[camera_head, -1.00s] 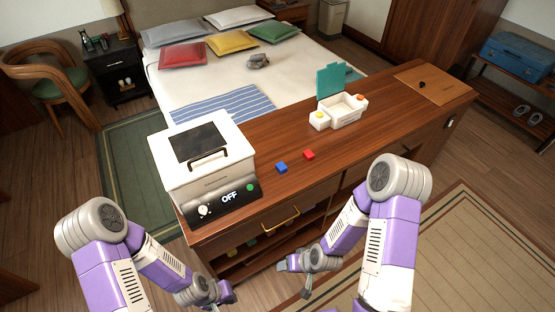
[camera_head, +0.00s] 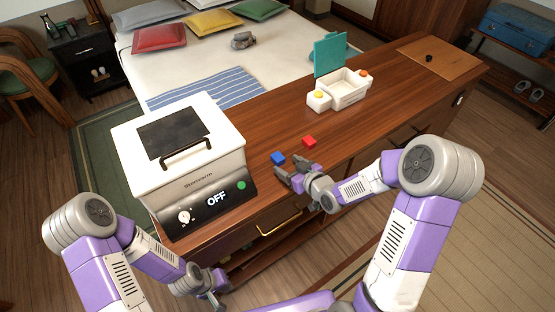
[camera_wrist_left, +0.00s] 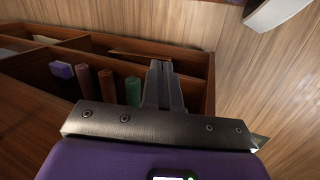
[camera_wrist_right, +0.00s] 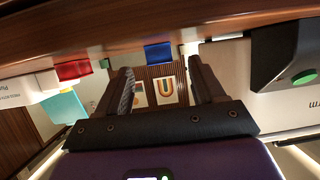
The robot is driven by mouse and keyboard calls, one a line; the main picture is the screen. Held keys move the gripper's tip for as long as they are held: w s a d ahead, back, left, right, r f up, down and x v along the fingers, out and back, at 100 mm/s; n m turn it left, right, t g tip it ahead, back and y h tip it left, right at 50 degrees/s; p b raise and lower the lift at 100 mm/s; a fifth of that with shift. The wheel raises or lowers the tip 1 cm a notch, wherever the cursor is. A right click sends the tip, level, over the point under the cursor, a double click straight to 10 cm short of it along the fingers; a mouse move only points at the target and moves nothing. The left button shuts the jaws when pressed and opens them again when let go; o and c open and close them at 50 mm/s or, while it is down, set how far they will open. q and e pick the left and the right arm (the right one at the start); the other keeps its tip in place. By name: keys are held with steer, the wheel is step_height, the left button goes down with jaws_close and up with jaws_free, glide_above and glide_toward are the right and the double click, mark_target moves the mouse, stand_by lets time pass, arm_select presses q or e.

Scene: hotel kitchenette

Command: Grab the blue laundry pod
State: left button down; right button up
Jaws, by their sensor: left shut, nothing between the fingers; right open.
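The blue laundry pod (camera_head: 278,158) lies on the wooden counter, just right of the white appliance. It also shows in the right wrist view (camera_wrist_right: 158,54), which is upside down, beyond my open fingers. My right gripper (camera_head: 284,178) is open and empty at the counter's front edge, close in front of the pod and apart from it. Its two fingers show in the right wrist view (camera_wrist_right: 165,88). My left gripper (camera_head: 222,290) is shut and empty, low in front of the counter. The left wrist view shows its closed fingers (camera_wrist_left: 161,85) before the lower shelf.
A red pod (camera_head: 309,142) lies right of the blue one. The white appliance (camera_head: 178,150), labelled OFF, stands at left. A white box with a teal lid (camera_head: 330,54) stands farther back. Open shelves (camera_wrist_left: 110,55) with coloured rolls lie below.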

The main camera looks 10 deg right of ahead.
mark_target(282, 161)
steer(key=x, duration=0.3)
steer(key=shift+w, duration=0.1)
steer(key=shift+c, duration=0.5)
steer(key=c, duration=1)
